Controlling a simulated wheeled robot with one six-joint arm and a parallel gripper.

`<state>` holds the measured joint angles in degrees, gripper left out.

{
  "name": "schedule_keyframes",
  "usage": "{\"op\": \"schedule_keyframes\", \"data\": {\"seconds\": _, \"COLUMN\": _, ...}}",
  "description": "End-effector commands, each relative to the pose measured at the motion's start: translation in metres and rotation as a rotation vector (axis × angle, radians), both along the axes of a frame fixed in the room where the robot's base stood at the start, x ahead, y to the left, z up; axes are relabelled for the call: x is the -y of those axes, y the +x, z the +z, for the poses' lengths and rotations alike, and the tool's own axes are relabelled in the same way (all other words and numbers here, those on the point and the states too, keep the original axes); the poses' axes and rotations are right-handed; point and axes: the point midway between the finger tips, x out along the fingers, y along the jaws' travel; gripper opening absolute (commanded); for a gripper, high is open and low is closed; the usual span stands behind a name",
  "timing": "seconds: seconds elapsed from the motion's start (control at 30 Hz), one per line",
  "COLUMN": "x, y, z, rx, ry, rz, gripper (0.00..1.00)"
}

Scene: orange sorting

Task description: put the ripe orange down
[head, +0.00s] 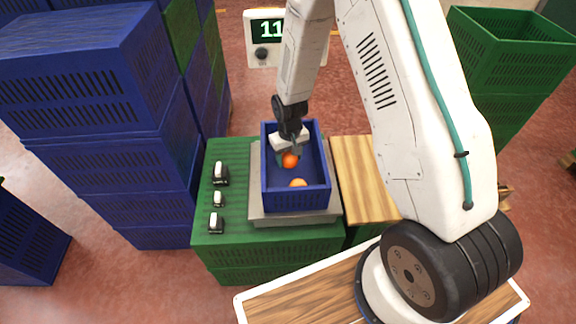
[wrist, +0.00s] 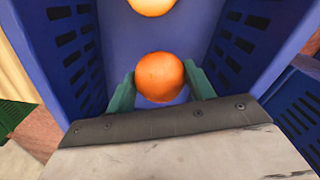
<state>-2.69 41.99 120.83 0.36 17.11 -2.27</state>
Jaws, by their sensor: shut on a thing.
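My gripper (wrist: 160,88) is shut on an orange (wrist: 159,77), with one green finger on each side of it. In the head view the held orange (head: 290,160) shows inside the outline of a blue crate (head: 296,197), toward its far half. A second, paler orange (head: 298,183) lies on the crate floor nearer the front wall. It also shows at the top edge of the wrist view (wrist: 151,5), partly cut off. I cannot tell whether the held orange touches the crate floor.
The blue crate stands on a grey scale plate (head: 260,215) on green crates (head: 270,243). Small black-and-white objects (head: 217,223) line the left. A wooden board (head: 365,180) is at right. Tall blue crates (head: 100,120) rise on the left.

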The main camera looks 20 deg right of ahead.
Motion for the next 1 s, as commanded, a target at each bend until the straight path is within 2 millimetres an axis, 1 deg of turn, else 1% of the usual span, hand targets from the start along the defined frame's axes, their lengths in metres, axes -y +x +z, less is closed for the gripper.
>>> {"op": "schedule_keyframes", "data": {"seconds": 0.07, "x": 0.000, "y": -0.001, "z": -0.008, "rx": -0.002, "ry": 0.000, "rz": 0.000, "gripper": 0.29}}
{"op": "schedule_keyframes", "data": {"seconds": 0.2, "x": 0.000, "y": -0.001, "z": -0.030, "rx": -0.004, "ry": 0.000, "rz": 0.000, "gripper": 0.29}}
{"op": "schedule_keyframes", "data": {"seconds": 0.3, "x": 0.000, "y": 0.000, "z": -0.040, "rx": -0.001, "ry": 0.000, "rz": 0.000, "gripper": 0.29}}
{"op": "schedule_keyframes", "data": {"seconds": 0.53, "x": -0.001, "y": 0.000, "z": -0.040, "rx": 0.000, "ry": 0.000, "rz": 0.001, "gripper": 0.29}}
{"op": "schedule_keyframes", "data": {"seconds": 0.67, "x": -0.001, "y": 0.000, "z": -0.043, "rx": -0.001, "ry": 0.000, "rz": 0.001, "gripper": 0.29}}
{"op": "schedule_keyframes", "data": {"seconds": 0.7, "x": -0.001, "y": 0.000, "z": -0.042, "rx": 0.000, "ry": 0.000, "rz": 0.001, "gripper": 0.64}}
{"op": "schedule_keyframes", "data": {"seconds": 0.73, "x": -0.001, "y": 0.000, "z": -0.042, "rx": 0.000, "ry": 0.000, "rz": 0.001, "gripper": 0.73}}
{"op": "schedule_keyframes", "data": {"seconds": 0.77, "x": -0.001, "y": 0.000, "z": -0.042, "rx": 0.000, "ry": 0.000, "rz": 0.001, "gripper": 0.75}}
{"op": "schedule_keyframes", "data": {"seconds": 1.0, "x": -0.001, "y": 0.000, "z": -0.042, "rx": 0.000, "ry": 0.000, "rz": 0.001, "gripper": 0.75}}
